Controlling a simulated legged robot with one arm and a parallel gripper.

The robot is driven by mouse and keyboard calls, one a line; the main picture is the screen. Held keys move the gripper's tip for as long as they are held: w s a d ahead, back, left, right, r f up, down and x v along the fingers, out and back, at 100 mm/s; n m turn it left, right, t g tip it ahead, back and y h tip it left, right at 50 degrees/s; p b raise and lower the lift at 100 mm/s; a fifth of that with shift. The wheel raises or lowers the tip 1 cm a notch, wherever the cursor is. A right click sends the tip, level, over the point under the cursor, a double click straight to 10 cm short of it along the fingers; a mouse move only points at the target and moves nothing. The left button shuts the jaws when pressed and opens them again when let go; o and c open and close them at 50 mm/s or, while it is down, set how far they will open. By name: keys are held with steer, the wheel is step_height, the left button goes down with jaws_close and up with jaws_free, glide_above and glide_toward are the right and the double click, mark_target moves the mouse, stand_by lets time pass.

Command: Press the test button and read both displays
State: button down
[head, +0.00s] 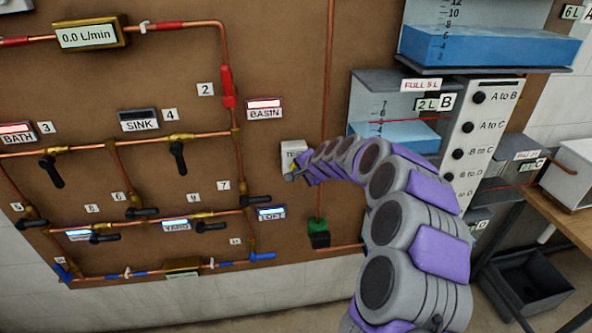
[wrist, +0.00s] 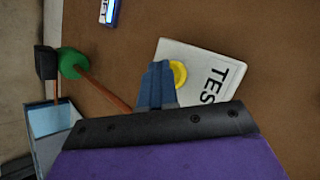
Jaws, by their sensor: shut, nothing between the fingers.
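The wrist view shows the white plate (wrist: 205,75) with "TES" legible and a round yellow button (wrist: 179,73). My gripper (head: 291,176) is shut and empty at the plate. Its blue fingertips (wrist: 160,80) overlap the button's edge in the wrist view; I cannot tell whether they touch it. The upper display (head: 86,35) reads 0.0 L/min. A lower brass-framed display (head: 183,267) is at the board's bottom, its reading illegible.
Copper pipes with black-handled valves (head: 178,155) cover the board's left. A green-and-black valve (head: 318,232) is below the plate. Water tanks (head: 490,45) and a lettered white panel (head: 480,130) stand right. My arm reaches in from the lower right.

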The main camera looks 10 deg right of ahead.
steer(key=shift+s, duration=0.9)
steer(key=s, duration=0.5)
stand_by(0.7)
